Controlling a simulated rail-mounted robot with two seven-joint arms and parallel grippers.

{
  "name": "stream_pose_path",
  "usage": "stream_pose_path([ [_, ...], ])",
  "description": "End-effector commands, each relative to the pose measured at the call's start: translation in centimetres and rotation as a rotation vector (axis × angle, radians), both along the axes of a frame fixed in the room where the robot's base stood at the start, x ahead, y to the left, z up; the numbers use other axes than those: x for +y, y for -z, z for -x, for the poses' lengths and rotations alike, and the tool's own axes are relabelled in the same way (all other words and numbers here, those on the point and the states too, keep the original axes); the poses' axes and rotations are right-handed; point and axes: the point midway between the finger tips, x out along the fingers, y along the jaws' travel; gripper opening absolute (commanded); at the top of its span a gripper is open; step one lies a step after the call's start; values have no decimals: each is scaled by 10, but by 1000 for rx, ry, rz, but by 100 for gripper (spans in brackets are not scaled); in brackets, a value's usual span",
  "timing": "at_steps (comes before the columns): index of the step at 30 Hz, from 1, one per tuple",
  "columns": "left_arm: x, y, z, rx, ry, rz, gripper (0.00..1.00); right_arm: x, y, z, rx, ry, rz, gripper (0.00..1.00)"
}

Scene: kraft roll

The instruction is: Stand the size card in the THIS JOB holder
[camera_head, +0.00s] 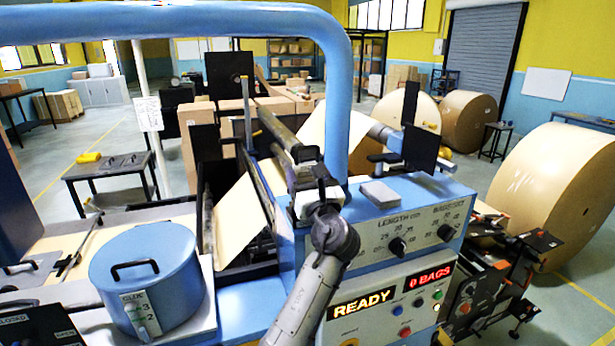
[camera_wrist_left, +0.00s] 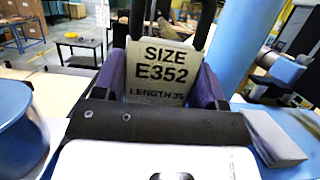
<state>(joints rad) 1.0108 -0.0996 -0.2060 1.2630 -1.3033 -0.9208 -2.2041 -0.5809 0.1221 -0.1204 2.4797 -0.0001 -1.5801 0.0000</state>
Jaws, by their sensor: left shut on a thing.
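My left gripper (camera_head: 318,190) is over the blue machine in the head view, beside the thick blue tube. In the left wrist view its purple fingers (camera_wrist_left: 163,86) are shut on the size card (camera_wrist_left: 163,72). The card is pale with dark print reading SIZE E352 and LENGTH 35, and it faces the wrist camera. Its lower edge is hidden behind the dark gripper body. I cannot make the card out in the head view. No THIS JOB label is readable, so I cannot tell which part is the holder. My right gripper is not in view.
A flat grey block (camera_head: 379,195) lies on the blue machine top, right of my gripper, also in the wrist view (camera_wrist_left: 272,138). The blue tube (camera_head: 338,110) rises close by. A blue lidded pot (camera_head: 146,275) stands left. The control panel (camera_head: 392,300) reads READY, 0 BAGS.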

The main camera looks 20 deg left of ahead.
Motion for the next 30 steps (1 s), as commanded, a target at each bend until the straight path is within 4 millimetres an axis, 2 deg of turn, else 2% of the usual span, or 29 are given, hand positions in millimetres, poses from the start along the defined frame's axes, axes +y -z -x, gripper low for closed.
stream_pose_path([
  [30,0,13,0,0,0,0,38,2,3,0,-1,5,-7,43],
])
